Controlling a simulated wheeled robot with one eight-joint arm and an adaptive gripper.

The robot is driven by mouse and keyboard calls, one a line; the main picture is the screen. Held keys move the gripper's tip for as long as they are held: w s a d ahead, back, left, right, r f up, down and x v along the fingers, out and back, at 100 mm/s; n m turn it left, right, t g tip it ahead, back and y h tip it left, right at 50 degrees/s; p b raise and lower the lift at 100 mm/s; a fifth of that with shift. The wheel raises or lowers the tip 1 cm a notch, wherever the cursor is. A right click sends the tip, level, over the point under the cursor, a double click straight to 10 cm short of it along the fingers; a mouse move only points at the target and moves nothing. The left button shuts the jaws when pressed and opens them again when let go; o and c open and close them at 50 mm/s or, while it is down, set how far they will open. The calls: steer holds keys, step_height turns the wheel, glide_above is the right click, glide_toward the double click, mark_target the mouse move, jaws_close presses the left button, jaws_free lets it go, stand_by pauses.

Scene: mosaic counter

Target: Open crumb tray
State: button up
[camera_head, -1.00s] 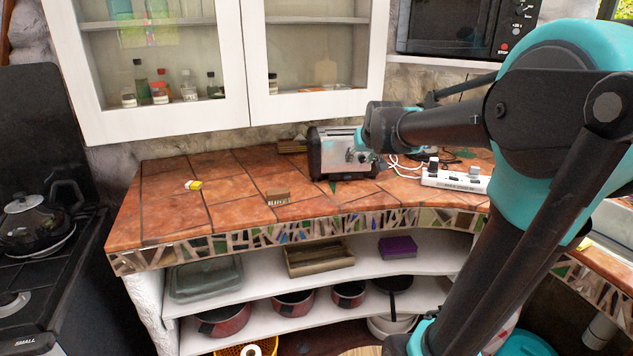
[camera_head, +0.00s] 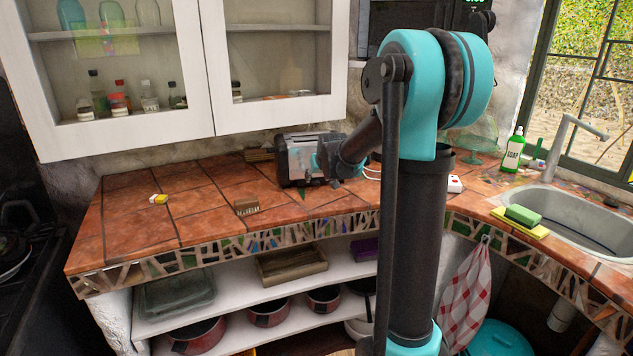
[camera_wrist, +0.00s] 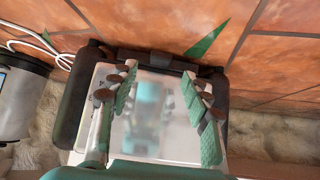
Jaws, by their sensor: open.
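The toaster (camera_head: 297,157), silver with black ends, stands on the tiled counter near the back wall. In the wrist view its shiny metal face (camera_wrist: 150,125) fills the middle, framed by dark edges. A dark strip (camera_wrist: 155,59) runs along the toaster's counter-side edge; I cannot make out the crumb tray clearly.
A white cable (camera_wrist: 45,42) and a dark-and-silver object (camera_wrist: 22,100) lie left in the wrist view. Wall cabinets (camera_head: 180,70) hang above; a sink (camera_head: 575,222) is at right.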

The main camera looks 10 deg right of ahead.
mark_target(316, 182)
steer(key=shift+x, duration=2)
steer(key=shift+c, duration=0.6)
jaws_close()
